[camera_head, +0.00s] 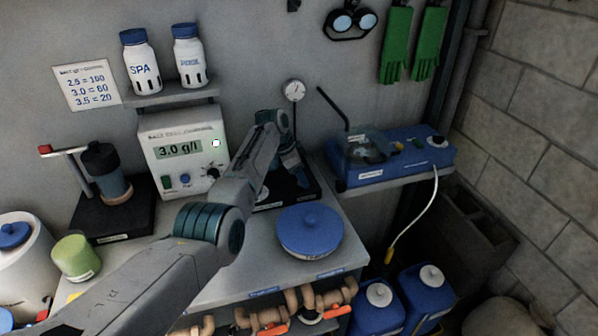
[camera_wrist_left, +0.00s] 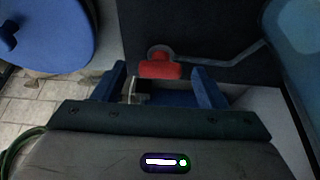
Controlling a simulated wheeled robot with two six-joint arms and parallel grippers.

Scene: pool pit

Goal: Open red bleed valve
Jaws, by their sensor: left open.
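A small red part (camera_wrist_left: 160,67), probably the bleed valve, sits over a black base (camera_wrist_left: 205,50) in the left wrist view, next to a bent grey rod (camera_wrist_left: 222,60). My left gripper (camera_wrist_left: 158,84) is open, with its blue fingers on either side of the near side of the red part. I cannot tell whether they touch it. In the head view my left gripper (camera_head: 292,168) points down over the black base (camera_head: 305,190), below a round gauge (camera_head: 294,90). My arm hides the red part there. My right gripper is not in view.
A round blue lid (camera_head: 310,230) lies close in front of the black base. A white 3.0 g/l meter (camera_head: 182,155) stands left of my arm. A blue device (camera_head: 388,155) with a white cable is to the right. Pipes (camera_head: 290,308) with orange handles are below.

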